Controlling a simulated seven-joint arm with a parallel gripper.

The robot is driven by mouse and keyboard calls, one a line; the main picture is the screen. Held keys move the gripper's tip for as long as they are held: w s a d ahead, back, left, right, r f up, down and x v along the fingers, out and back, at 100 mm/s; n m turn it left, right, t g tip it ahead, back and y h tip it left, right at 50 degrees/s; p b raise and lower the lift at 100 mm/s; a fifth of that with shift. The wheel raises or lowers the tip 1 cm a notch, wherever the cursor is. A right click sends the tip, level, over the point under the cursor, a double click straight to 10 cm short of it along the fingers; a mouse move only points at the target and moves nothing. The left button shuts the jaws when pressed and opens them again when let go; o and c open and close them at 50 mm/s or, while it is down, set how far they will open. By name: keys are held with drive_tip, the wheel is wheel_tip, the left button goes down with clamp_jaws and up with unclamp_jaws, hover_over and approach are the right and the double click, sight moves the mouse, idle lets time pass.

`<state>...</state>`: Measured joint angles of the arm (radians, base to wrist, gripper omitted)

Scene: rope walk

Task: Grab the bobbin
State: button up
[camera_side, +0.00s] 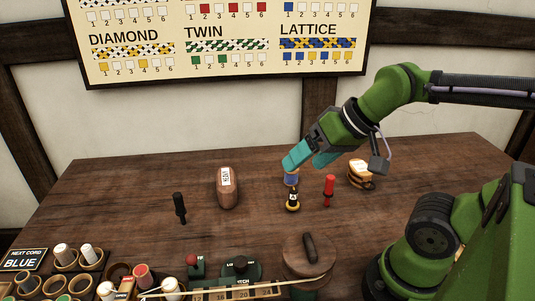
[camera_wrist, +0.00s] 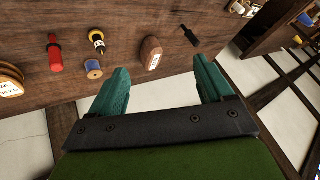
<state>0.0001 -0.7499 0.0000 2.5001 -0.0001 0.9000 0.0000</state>
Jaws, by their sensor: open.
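A small bobbin wound with blue thread (camera_side: 291,180) stands on the wooden table. It also shows in the wrist view (camera_wrist: 93,69), with pale wooden ends. My gripper (camera_side: 309,161) has two teal fingers spread apart with nothing between them. In the side view the fingers are above the table, and the nearer finger's tip is just above the bobbin, partly covering its top. In the wrist view the bobbin lies outside the gap between the fingers (camera_wrist: 160,70), to the left of the left finger.
Close to the bobbin are a black-and-yellow bottle-shaped piece (camera_side: 293,200) and a red-handled tool (camera_side: 329,190). A labelled brown block (camera_side: 228,188), a black tool (camera_side: 180,208) and a round wooden stack (camera_side: 360,174) stand farther off. Racks with several spools (camera_side: 87,254) fill the front left.

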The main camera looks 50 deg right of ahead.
drive_tip(key=n+g+h, duration=0.2)
drive_tip(key=n+g, duration=0.3)
drive_tip(key=g, duration=0.2)
hover_over(291, 176)
wheel_tip(291, 176, down, 8)
drive_tip(key=r, duration=0.1)
drive_tip(key=w+d+n, duration=0.1)
drive_tip(key=n, duration=0.4)
wheel_tip(291, 176, down, 11)
drive_tip(key=shift+d+r, duration=0.1)
drive_tip(key=shift+d, duration=0.05)
drive_tip(key=shift+w+d+f, duration=0.1)
drive_tip(key=shift+d+f, duration=0.05)
drive_tip(key=shift+f, duration=1.2)
drive_tip(key=shift+d+f, duration=0.15)
drive_tip(key=shift+f, duration=1.15)
drive_tip(key=c, duration=1.1)
